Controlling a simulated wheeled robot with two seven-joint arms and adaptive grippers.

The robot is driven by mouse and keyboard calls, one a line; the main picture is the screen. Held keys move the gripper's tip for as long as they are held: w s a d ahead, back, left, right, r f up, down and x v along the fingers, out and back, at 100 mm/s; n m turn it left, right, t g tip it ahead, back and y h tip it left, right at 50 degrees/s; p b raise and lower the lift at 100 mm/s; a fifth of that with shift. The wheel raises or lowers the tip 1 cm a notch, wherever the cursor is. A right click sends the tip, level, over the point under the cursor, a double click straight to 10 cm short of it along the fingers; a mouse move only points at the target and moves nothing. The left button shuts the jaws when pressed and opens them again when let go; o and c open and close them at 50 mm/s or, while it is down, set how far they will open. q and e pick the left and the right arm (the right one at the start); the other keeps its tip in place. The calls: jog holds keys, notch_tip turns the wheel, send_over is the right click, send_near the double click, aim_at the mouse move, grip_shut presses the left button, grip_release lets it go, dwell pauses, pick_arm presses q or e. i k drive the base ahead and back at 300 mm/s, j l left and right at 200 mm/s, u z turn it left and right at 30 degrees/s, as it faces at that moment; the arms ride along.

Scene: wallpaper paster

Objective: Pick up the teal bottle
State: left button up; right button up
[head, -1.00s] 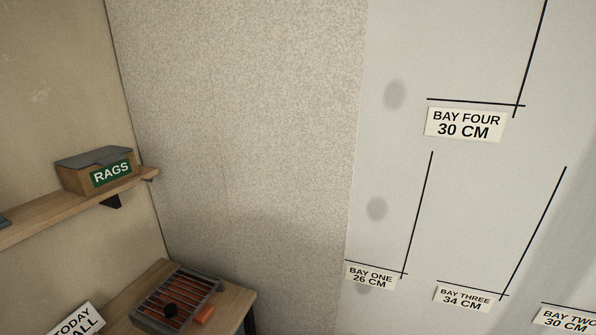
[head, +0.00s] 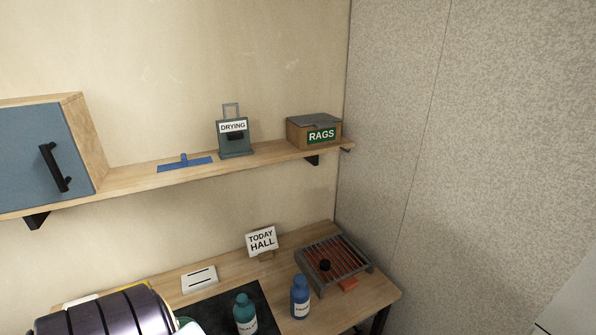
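The teal bottle (head: 245,313) stands upright on a dark mat at the bottom middle of the head view. It has a white label, and its lower part is cut off by the frame edge. A blue bottle (head: 300,298) of similar shape stands to its right on the wooden table. Neither of my grippers is in view.
The wooden table (head: 375,290) also holds a grill-like rack (head: 333,262), a TODAY HALL sign (head: 262,241) and a white slotted plate (head: 199,279). A dark striped cylinder (head: 110,315) fills the bottom left. A shelf (head: 130,180) with a RAGS box (head: 314,131) runs above.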

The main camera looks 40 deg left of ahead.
aim_at(244, 312)
jog(key=u, duration=0.45)
jog(key=j+u, duration=0.15)
jog(key=u, duration=0.75)
jog(key=i+j+u, duration=0.1)
jog(key=u, duration=0.35)
